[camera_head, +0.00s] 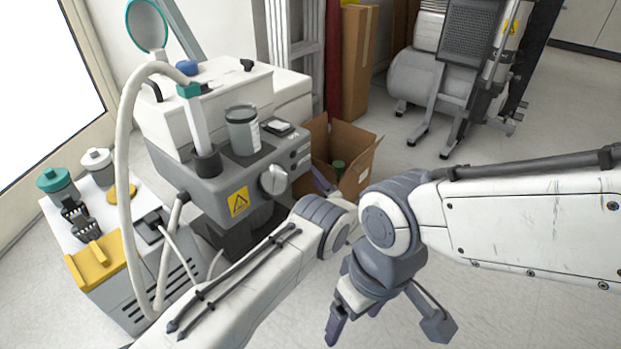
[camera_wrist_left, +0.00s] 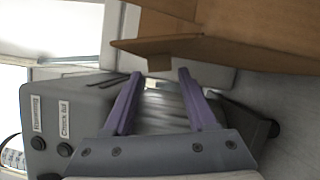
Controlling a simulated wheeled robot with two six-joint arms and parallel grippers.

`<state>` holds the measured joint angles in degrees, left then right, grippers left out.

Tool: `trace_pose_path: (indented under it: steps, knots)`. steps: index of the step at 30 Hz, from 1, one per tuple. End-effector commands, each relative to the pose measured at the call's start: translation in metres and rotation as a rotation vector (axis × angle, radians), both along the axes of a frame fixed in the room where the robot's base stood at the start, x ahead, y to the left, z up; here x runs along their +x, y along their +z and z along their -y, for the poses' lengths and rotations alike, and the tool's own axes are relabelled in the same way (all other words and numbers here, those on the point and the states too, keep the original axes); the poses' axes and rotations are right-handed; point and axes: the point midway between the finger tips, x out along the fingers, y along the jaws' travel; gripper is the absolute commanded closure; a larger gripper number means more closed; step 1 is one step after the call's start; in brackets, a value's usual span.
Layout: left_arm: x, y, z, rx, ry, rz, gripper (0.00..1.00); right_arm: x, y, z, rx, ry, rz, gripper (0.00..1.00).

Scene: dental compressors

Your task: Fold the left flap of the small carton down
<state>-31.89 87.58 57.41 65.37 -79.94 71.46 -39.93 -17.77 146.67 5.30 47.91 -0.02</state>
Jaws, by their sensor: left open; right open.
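The small carton (camera_head: 358,178) stands open on the floor to the right of the grey compressor unit. A raised flap (camera_head: 357,137) shows at its back right and another flap (camera_head: 317,131) at its back left. A dark green item (camera_head: 338,166) is inside. My left gripper (camera_head: 323,182) is at the carton's near left side, partly hidden by my wrist. In the left wrist view it is open and empty (camera_wrist_left: 156,78), its purple fingers just below the carton's brown cardboard edge (camera_wrist_left: 215,50). I cannot tell if they touch. My right gripper (camera_head: 388,322) is open and empty, lower and nearer.
The grey compressor unit (camera_head: 222,195) with a gauge knob and hose stands close left of the carton. A tall brown carton (camera_head: 358,62) stands behind. A large compressor on a stand (camera_head: 425,80) is at back right. Floor right of the carton is clear.

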Motion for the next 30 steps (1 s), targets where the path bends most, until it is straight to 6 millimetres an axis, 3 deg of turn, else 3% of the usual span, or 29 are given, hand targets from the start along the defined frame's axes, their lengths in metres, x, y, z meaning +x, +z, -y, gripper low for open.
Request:
trace_pose_path:
  steps: [1, 6, 19, 21, 24, 30]
  knots:
    - [0.008, -0.004, -0.006, -0.002, 0.002, 0.004, 0.43, 0.0, -0.013, 0.0, 0.0, 0.0, 0.0, 0.15]
    - [0.027, 0.0, -0.018, -0.002, 0.001, 0.003, 0.43, 0.0, -0.025, 0.0, 0.0, 0.0, 0.0, 0.15]
    - [0.035, 0.005, -0.022, 0.001, 0.0, 0.0, 0.43, 0.0, -0.028, 0.0, 0.0, 0.0, 0.0, 0.15]
    - [0.035, 0.005, -0.022, 0.001, -0.001, 0.0, 0.69, 0.0, -0.028, 0.0, 0.0, 0.0, 0.0, 0.15]
    - [0.035, 0.004, -0.022, 0.001, -0.001, 0.0, 1.0, 0.0, -0.028, 0.0, 0.0, 0.0, 0.0, 0.15]
    - [0.035, 0.005, -0.022, 0.007, -0.001, -0.009, 1.0, 0.0, -0.027, 0.0, 0.0, 0.0, 0.0, 0.15]
